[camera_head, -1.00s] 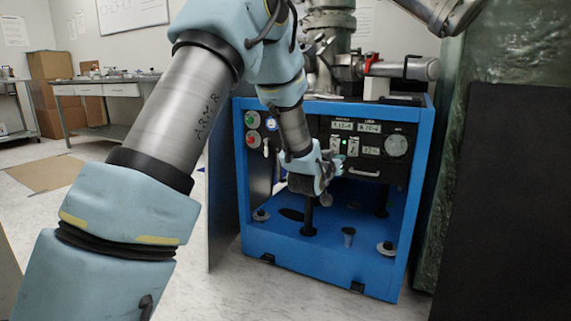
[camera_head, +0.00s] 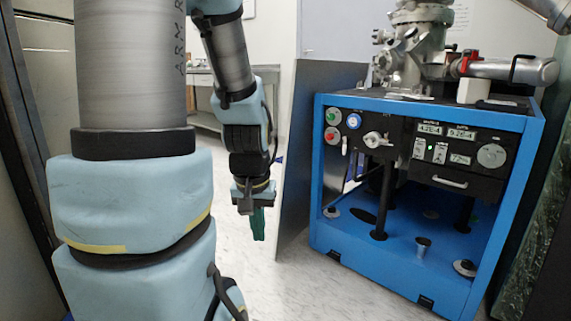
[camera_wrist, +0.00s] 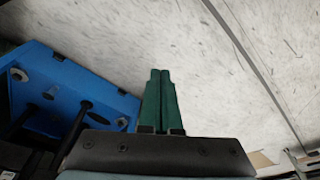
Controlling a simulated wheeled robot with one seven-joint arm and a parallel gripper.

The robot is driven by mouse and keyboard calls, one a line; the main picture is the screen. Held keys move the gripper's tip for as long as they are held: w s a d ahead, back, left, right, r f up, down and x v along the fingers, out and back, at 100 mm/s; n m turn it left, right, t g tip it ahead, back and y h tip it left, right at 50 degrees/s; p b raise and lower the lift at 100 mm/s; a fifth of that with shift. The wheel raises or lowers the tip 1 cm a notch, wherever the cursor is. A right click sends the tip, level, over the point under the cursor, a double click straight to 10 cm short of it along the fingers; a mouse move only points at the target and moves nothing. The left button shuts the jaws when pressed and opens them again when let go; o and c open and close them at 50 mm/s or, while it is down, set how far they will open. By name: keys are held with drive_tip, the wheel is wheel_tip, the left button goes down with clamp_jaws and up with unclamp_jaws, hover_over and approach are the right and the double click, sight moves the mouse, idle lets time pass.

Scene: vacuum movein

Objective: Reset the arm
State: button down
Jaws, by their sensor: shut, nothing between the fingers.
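My arm rises on the left of the head view and bends down to my gripper (camera_head: 258,224), which points at the floor. Its green fingers are together and hold nothing. The gripper hangs left of the blue vacuum cart (camera_head: 319,180), apart from it, in front of the cart's open dark side panel (camera_head: 297,150). In the wrist view the gripper (camera_wrist: 160,80) shows its two green fingers side by side over the pale floor. The blue cart's base (camera_wrist: 60,80) is at the left there.
The cart carries a metal vacuum chamber (camera_head: 415,45) on top and a black control panel (camera_head: 440,150) with knobs and displays. A bench (camera_head: 205,118) stands behind my arm. Green wrapped material (camera_head: 535,225) is at the far right. Marbled floor (camera_head: 285,285) is clear below my gripper.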

wheel_tip(320, 180, up, 38)
drive_tip(key=s+a+p, duration=0.1)
drive_tip(key=p, duration=3.7)
drive_tip(key=shift+s+g, duration=0.3)
drive_tip(key=shift+s, duration=0.1)
